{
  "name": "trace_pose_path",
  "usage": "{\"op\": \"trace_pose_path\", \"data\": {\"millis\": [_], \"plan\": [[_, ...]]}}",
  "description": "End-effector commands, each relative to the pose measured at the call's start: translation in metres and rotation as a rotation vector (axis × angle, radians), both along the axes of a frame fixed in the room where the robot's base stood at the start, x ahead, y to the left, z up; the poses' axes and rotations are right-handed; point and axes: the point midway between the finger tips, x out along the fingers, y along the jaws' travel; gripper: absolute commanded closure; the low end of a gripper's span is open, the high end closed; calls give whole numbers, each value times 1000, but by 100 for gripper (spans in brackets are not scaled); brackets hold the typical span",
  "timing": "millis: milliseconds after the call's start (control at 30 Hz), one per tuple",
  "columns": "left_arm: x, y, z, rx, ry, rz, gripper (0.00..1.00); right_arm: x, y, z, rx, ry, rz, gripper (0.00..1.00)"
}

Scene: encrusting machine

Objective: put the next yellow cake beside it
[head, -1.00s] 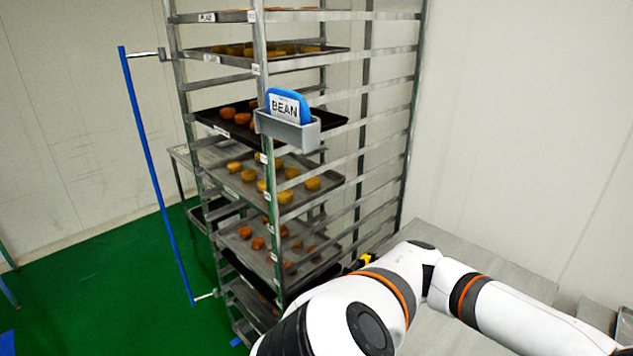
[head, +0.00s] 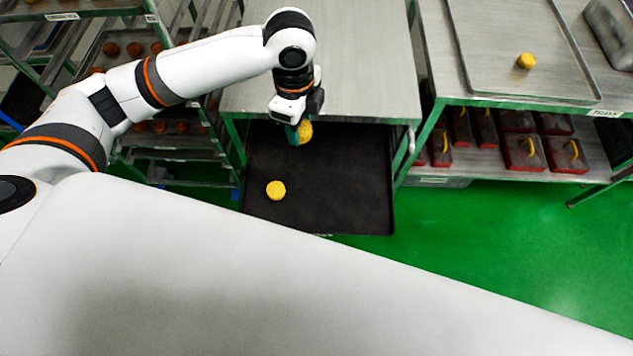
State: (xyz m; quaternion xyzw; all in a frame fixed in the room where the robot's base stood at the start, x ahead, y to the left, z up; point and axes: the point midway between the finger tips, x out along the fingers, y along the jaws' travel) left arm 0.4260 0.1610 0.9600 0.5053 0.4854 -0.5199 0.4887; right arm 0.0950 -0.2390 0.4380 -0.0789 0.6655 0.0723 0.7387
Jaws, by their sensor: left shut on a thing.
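My left gripper (head: 299,134) is shut on a yellow cake (head: 305,132) and holds it over the back part of a black tray (head: 345,190). Another yellow cake (head: 277,190) lies on that tray, at its left front, apart from the held one and nearer to me. The gap between the held cake and the tray is hard to judge. My right gripper is not in view.
At the right, a grey tray (head: 480,75) bears one yellow cake (head: 526,61), with several red boxes on the shelf below. A rack with cake trays (head: 150,75) stands at the left. The black tray's right half is bare.

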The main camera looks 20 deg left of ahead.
Motion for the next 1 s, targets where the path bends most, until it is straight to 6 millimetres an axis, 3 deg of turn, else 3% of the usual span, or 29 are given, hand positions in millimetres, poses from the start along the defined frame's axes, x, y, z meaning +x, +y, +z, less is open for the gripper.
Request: {"op": "trace_pose_path", "data": {"millis": [600, 800, 1000], "plan": [[36, -23, -65, -1, -22, -1501, 79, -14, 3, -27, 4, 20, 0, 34], [41, -26, -75, 2, -21, -1764, 79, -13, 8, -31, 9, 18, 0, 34], [41, -27, -95, -2, -16, -1832, 79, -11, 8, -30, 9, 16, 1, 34]]}}
